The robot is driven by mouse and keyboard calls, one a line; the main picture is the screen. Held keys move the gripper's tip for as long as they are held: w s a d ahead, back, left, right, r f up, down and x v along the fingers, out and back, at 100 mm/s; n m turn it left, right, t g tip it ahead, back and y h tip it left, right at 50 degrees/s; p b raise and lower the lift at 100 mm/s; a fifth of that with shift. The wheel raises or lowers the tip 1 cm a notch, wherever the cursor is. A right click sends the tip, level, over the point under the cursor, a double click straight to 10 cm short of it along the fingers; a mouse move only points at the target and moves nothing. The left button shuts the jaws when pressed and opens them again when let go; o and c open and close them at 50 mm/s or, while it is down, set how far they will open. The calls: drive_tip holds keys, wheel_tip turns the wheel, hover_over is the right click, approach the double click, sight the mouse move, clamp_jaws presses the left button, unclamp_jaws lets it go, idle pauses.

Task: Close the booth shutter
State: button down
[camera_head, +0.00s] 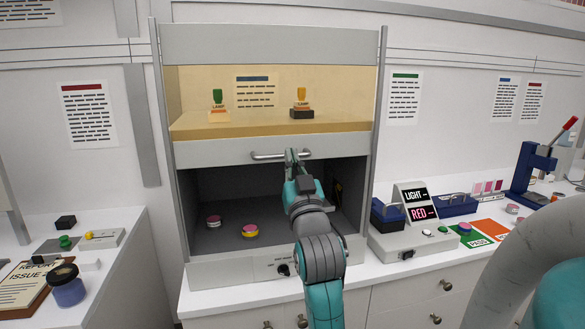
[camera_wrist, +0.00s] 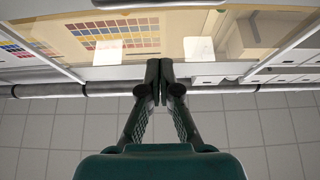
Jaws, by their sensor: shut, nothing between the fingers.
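The booth shutter (camera_head: 215,153) is a grey frame with a yellow-tinted window. It stands raised, with the booth (camera_head: 182,220) open below it. A horizontal bar handle (camera_head: 265,156) is on its lower rail. My gripper (camera_head: 292,154) is at the right part of this handle, with its fingers together and nothing held. In the wrist view the closed fingertips (camera_wrist: 160,75) overlap a long grey bar (camera_wrist: 215,89); whether they touch it I cannot tell. The arm hides part of the opening.
A LIGHT/RED display (camera_head: 417,205) stands right of the booth; a clipboard (camera_head: 25,285) and a dark jar (camera_head: 67,287) are at the left.

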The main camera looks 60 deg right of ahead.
sight(286, 142)
drive_tip(key=w+d, duration=0.4)
drive_tip(key=shift+d+f, duration=0.4)
idle(0.5)
